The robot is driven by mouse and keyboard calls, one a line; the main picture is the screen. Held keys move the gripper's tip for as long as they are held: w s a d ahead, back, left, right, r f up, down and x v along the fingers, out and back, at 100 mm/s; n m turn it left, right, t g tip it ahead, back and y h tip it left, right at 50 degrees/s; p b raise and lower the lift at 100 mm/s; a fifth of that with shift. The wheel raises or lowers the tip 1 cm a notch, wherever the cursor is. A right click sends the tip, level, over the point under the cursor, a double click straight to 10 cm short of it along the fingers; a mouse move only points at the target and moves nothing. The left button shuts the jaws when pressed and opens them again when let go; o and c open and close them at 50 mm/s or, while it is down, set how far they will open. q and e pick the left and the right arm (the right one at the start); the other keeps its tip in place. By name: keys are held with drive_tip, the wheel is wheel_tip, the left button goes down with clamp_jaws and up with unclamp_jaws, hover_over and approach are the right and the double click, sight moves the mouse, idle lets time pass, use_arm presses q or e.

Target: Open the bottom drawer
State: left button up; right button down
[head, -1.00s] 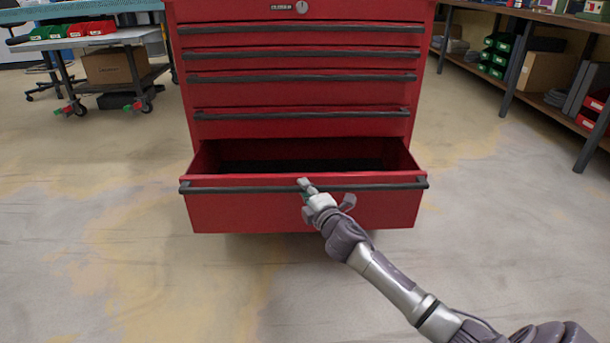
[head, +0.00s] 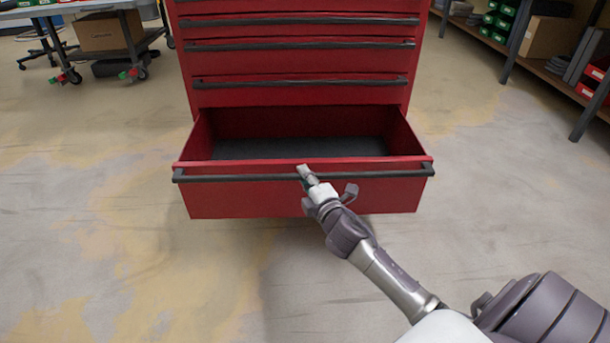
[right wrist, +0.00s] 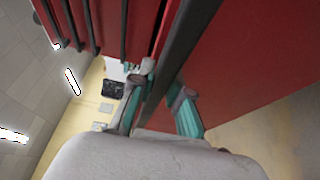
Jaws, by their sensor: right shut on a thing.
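The red tool chest (head: 300,95) stands ahead, with its bottom drawer (head: 250,198) pulled out. The drawer's dark inside floor (head: 300,149) shows and looks empty. A dark bar handle (head: 240,178) runs along the drawer's front. My right gripper (head: 306,173) is shut on this handle near its middle. In the right wrist view the teal-lined fingers (right wrist: 160,108) sit on either side of the dark handle (right wrist: 188,45). The upper drawers are shut. My left gripper is not in view.
A grey wheeled table (head: 75,12) with a cardboard box (head: 105,32) stands at the back left. A shelf bench (head: 545,60) with bins and boxes lines the right. The floor around the drawer is clear.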

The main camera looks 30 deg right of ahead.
drive_tip(key=c, duration=1.1)
unclamp_jaws()
drive_tip(key=shift+s, duration=0.1)
drive_tip(key=s+a, duration=0.2)
drive_tip(key=s, duration=0.9)
drive_tip(key=shift+s, duration=0.35)
